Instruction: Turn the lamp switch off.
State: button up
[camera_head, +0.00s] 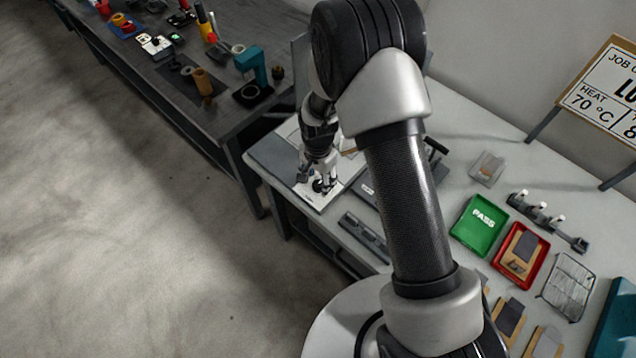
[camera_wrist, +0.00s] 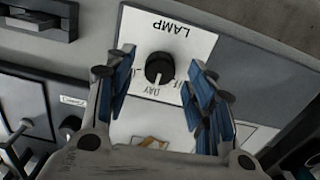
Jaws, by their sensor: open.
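The lamp switch is a round black knob (camera_wrist: 159,68) on a white panel (camera_wrist: 190,38) marked LAMP, which reads upside down in the wrist view. A small pale mark on the knob's lower edge seems to face the word DAY. Other markings beside the knob are partly hidden by a finger. My gripper (camera_wrist: 162,72) is open, with one blue-padded finger on each side of the knob and a gap to it on both sides. In the head view my gripper (camera_head: 322,178) is low over the white panel (camera_head: 312,200) at the bench's near left corner.
Grey blocks and a lever fixture flank the panel in the wrist view. On the bench stand a green PASS tray (camera_head: 479,226), a red tray (camera_head: 541,254), a wire basket (camera_head: 568,287) and a sign (camera_head: 603,95). A dark tool table (camera_head: 165,75) adjoins at left.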

jog(key=shift+f, duration=0.75)
jog(key=shift+c, duration=0.4)
jog(key=c, duration=1)
jog(key=n+b, duration=0.1)
jog(key=n, duration=1)
jog(key=shift+n, duration=0.4)
